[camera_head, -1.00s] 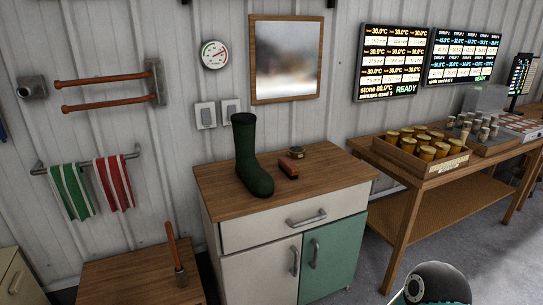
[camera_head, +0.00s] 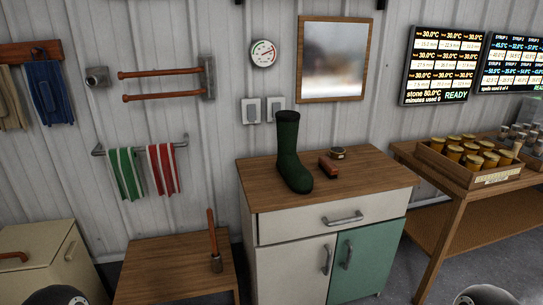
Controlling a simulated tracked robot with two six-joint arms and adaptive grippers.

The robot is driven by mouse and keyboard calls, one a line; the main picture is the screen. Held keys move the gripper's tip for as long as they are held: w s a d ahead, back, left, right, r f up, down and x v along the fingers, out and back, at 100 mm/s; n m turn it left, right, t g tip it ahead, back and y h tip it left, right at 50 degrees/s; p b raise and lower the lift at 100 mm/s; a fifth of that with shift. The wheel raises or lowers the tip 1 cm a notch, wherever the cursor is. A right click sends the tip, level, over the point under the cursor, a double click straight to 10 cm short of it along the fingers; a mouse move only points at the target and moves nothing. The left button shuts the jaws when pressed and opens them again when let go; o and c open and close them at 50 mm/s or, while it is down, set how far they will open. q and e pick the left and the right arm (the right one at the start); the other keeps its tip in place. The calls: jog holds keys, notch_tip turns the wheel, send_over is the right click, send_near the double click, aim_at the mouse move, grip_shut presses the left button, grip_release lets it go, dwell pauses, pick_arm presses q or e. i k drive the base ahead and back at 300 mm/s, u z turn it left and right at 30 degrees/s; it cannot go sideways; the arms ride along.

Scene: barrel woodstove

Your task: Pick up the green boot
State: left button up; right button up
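The green boot (camera_head: 289,155) stands upright on the wooden top of a cabinet (camera_head: 375,183), near its left half, with its toe toward the front. Nothing holds it. Neither of my grippers shows in the head view. Only dark rounded parts, which seem to be mine, show at the bottom edge.
A small red-brown object (camera_head: 328,167) and a round tin (camera_head: 338,153) lie right of the boot. A low wooden table (camera_head: 165,273) with a wooden-handled tool (camera_head: 214,243) stands at front left. A crate of jars (camera_head: 430,158) sits on a workbench (camera_head: 447,198) at right.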

aim_at(300, 180)
jog(key=u, duration=0.05)
jog(key=k, duration=0.65)
jog(key=z, duration=0.4)
jog(key=i, duration=0.85)
jog(key=u, duration=1.65)
jog(key=i, duration=0.25)
jog(key=u, duration=2.1)
